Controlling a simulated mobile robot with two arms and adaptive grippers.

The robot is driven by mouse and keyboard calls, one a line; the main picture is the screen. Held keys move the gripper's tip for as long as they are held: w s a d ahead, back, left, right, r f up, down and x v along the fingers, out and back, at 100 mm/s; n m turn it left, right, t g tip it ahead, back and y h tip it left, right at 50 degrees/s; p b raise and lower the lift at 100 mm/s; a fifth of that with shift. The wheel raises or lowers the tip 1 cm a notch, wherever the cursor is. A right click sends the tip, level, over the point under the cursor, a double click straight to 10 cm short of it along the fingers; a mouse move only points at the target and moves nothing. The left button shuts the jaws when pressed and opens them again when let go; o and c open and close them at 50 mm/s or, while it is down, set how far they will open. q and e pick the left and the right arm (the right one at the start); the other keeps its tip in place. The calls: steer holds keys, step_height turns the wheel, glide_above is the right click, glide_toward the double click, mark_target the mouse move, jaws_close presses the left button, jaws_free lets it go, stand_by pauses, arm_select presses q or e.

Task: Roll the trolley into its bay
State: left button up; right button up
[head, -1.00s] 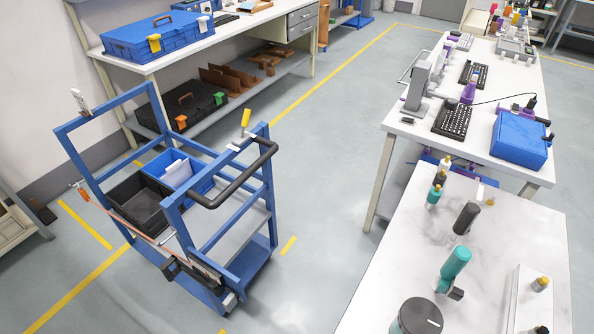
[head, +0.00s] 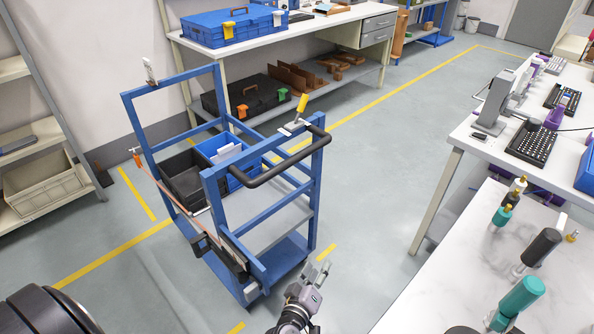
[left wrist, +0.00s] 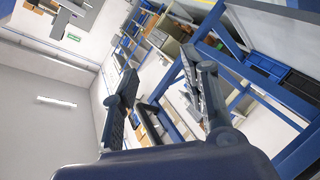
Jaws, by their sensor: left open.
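The blue-framed trolley (head: 215,186) stands upright on the grey floor in the head view, with a black handle bar (head: 283,164) on its near right side. A black bin (head: 184,182) and a blue bin (head: 211,147) sit in it. Yellow floor lines (head: 137,194) run beside and behind the trolley; I cannot tell which of them bound the bay. My left gripper (head: 318,270) is open and empty, below and right of the handle, apart from the trolley. In the left wrist view its fingers (left wrist: 163,95) are spread, with blue frame bars (left wrist: 262,88) beyond. My right gripper is out of view.
A workbench (head: 322,28) with a blue toolbox (head: 222,32) stands behind the trolley. A shelf with a beige crate (head: 45,190) is at the left. Open floor (head: 385,160) lies between.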

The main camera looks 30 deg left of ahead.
arm_select(q)
steer(key=w+a+r+n+t+y+b, duration=0.2)
steer(key=w+a+r+n+y, duration=0.15)
steer(key=r+n, duration=0.45)
steer(key=n+y+b, duration=0.2)
steer(key=n+y, duration=0.1)
steer(key=y, duration=0.1)
glide_toward(294, 160)
steer(key=x, duration=0.7)
steer(key=f+x, duration=0.1)
steer(key=x, duration=0.3)
steer(key=shift+w+a+p, duration=0.1)
steer(key=shift+p, duration=0.2)
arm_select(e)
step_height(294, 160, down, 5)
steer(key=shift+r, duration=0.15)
arm_select(q)
steer(key=shift+c, duration=0.2)
jaws_close()
